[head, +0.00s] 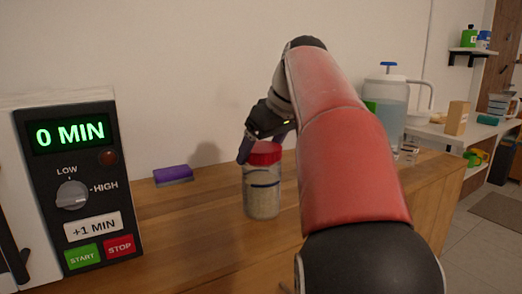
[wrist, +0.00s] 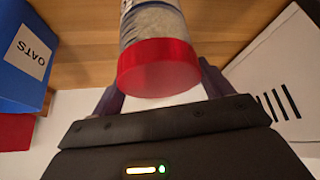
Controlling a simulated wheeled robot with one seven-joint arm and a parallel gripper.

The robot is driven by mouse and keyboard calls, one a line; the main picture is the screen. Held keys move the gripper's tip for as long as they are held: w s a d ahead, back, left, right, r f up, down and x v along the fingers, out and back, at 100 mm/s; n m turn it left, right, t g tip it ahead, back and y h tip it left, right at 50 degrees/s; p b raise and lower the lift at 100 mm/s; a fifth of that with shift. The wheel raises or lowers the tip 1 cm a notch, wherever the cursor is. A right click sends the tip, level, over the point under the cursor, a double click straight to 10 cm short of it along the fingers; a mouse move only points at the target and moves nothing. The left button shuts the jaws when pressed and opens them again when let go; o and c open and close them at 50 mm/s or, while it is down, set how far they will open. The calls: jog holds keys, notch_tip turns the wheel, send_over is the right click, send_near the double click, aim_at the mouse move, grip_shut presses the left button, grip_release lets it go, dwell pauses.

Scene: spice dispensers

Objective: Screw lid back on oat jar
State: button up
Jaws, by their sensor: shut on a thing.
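The oat jar (head: 262,198) is a clear upright cylinder with pale contents and a dark band, standing on the wooden counter. The red lid (head: 264,153) sits at its top; it also shows large in the wrist view (wrist: 158,66), with the jar (wrist: 152,20) beyond it. I cannot tell whether the lid is fully screwed on. My gripper (head: 263,147) is at the lid, with a finger on either side, shut on it. In the wrist view, my gripper (wrist: 162,88) has its dark fingers flanking the lid, their tips partly hidden behind it.
A microwave (head: 70,185) reading 0 MIN stands left. A purple sponge (head: 173,175) lies by the wall. A pitcher (head: 393,100) stands behind my arm. The wrist view shows a blue OATS box (wrist: 22,65). The counter (head: 185,235) left of the jar is clear.

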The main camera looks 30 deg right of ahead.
jog(key=m+h, duration=0.1)
jog(key=m, duration=0.2)
jog(key=m+h+b, duration=0.1)
jog(key=m+h, duration=0.1)
jog(key=m, duration=0.1)
jog(key=shift+m+h, duration=0.4)
jog(key=shift+m, duration=0.3)
jog(key=m+h, duration=0.1)
jog(key=m, duration=0.1)
jog(key=m+g+h+p, duration=0.1)
jog(key=m, duration=0.2)
jog(key=shift+g, duration=0.3)
jog(key=m+g+h+p, duration=0.1)
jog(key=m, duration=0.1)
jog(key=shift+m, duration=0.3)
jog(key=shift+f+m+g, duration=0.1)
jog(key=shift+m+g, duration=0.2)
jog(key=shift+m, duration=0.5)
